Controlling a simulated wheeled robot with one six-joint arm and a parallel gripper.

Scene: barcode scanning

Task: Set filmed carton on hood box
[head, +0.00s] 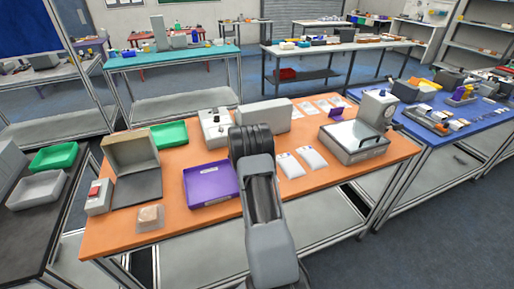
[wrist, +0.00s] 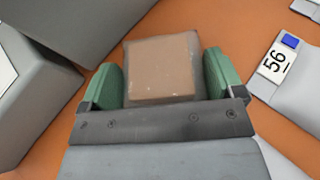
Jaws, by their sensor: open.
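A brown filmed carton (wrist: 162,68) lies between the two green fingers of my gripper (wrist: 160,66) in the wrist view. The fingers are open on either side of it; I cannot tell whether they touch it. In the head view, my arm hides the gripper and this carton. Another brown block in clear film (head: 150,217) sits on the orange table's front left part. An open-fronted beige box (head: 130,151) with a dark mat in front stands at the table's left; it looks like the hood box. Its top is bare.
A purple tray (head: 208,184), green tray (head: 169,135) and grey device (head: 214,127) stand on the orange table (head: 175,182). White pouches (head: 289,165) lie right of my arm. A grey box (head: 264,116) is behind it. A metal-lidded unit (head: 354,143) stands right.

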